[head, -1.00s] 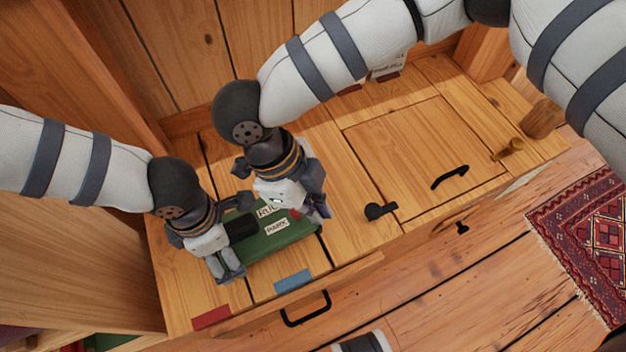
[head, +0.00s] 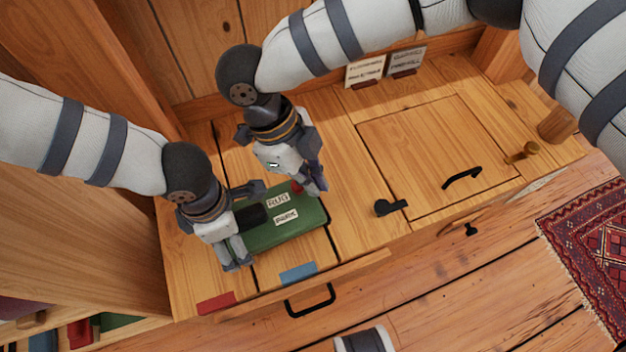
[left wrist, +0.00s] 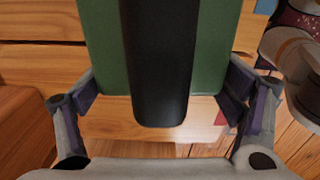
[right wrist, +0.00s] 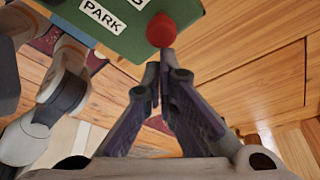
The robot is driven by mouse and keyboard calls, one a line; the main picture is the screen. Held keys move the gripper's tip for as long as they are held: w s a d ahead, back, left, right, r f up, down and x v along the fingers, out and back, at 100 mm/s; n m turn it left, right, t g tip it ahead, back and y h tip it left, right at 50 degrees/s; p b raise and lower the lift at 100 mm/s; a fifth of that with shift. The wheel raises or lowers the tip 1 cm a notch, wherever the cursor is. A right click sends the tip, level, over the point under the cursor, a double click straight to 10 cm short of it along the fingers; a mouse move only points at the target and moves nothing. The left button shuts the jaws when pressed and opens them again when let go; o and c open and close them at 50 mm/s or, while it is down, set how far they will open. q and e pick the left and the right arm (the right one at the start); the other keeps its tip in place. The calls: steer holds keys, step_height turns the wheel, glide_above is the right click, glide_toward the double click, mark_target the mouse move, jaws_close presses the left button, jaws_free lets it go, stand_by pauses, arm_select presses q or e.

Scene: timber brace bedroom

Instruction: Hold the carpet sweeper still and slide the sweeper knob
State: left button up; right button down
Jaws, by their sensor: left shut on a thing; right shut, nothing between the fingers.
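The carpet sweeper (head: 300,225) is a green box with a black part (left wrist: 160,60) on its top and white labels RUG and PARK. It lies on the wooden top. The red sweeper knob (right wrist: 160,30) stands at its right end, beside the RUG label in the head view (head: 297,187). My left gripper (head: 243,224) is shut on the sweeper's left end, one finger on each long side, as the left wrist view shows (left wrist: 160,95). My right gripper (right wrist: 162,62) is shut and empty, its tips right at the knob; I cannot tell whether they touch.
A red patch (head: 216,303) and a blue patch (head: 298,273) lie along the front edge. To the right are a black latch (head: 390,207), a hatch with a black handle (head: 461,178) and a brass knob (head: 522,152). Two cards (head: 365,70) stand behind.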

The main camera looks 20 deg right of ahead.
steer(key=s+d, duration=0.2)
steer(key=d, duration=0.1)
step_height(320, 180, up, 10)
glide_above(314, 198)
arm_select(q)
steer(key=o, duration=1.5)
